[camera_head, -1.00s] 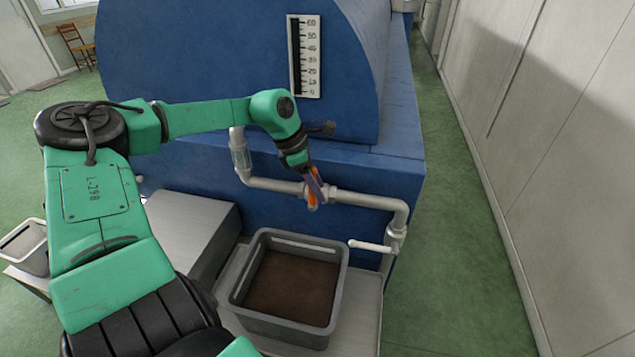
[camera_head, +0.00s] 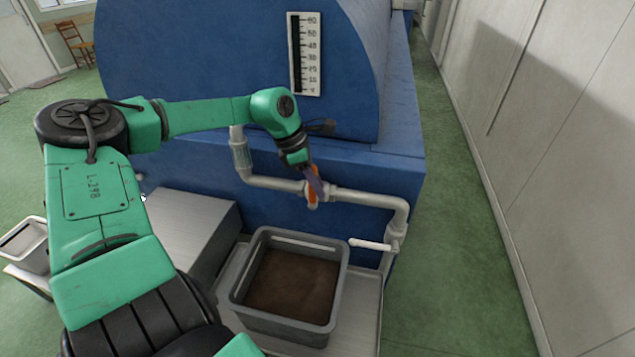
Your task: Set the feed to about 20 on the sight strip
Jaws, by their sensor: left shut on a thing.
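The sight strip (camera_head: 312,55) is a white upright plate on the front of the blue machine, marked from 0 to 60. A dark column runs along its left side over most of its height; I cannot read an exact level. An orange valve handle (camera_head: 313,171) sits on the grey pipe (camera_head: 358,197) below the machine's body. My left gripper (camera_head: 314,187) is shut on the orange handle, pointing down at it, and its fingers hide part of the handle. My right gripper is not in view.
A grey crate (camera_head: 341,285) with brown contents stands under the pipe on a metal stand. A white lever (camera_head: 370,245) sticks out left from the lower right pipe end. A wall is at right, with clear green floor before it.

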